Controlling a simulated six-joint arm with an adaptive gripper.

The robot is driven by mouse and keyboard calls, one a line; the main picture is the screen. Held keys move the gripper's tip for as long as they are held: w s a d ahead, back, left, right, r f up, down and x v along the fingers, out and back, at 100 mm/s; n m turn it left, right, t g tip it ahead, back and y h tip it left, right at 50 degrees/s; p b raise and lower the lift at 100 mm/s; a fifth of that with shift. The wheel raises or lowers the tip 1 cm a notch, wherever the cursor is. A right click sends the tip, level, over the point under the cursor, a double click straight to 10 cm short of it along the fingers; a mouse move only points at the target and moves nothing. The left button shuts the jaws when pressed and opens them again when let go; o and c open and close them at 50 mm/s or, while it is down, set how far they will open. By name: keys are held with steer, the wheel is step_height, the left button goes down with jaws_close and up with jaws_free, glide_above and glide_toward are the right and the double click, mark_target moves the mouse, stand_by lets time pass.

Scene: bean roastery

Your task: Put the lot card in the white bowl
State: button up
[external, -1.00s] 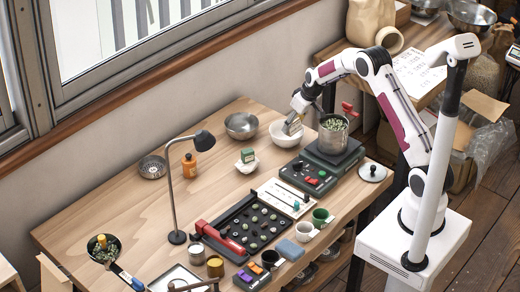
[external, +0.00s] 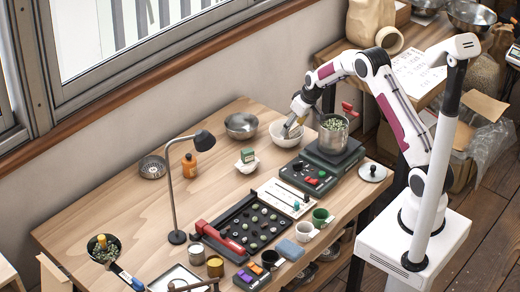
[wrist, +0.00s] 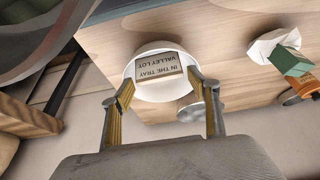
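The white bowl (external: 277,139) stands near the back right of the wooden table. In the wrist view the bowl (wrist: 152,96) is straight ahead of my fingers. In the external view my gripper (external: 294,128) points down into the bowl, and the card is not clearly visible there.
A metal bowl (external: 241,126) stands left of the white bowl. A pot of green beans (external: 333,133) on a dark scale is close on the right. The table's left half has free room.

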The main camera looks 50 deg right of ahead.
stand_by(0.4)
steer(key=shift+r, duration=0.8)
steer(key=v, duration=1.1)
steer(key=shift+s+r, duration=0.25)
steer(key=shift+a+r, duration=0.1)
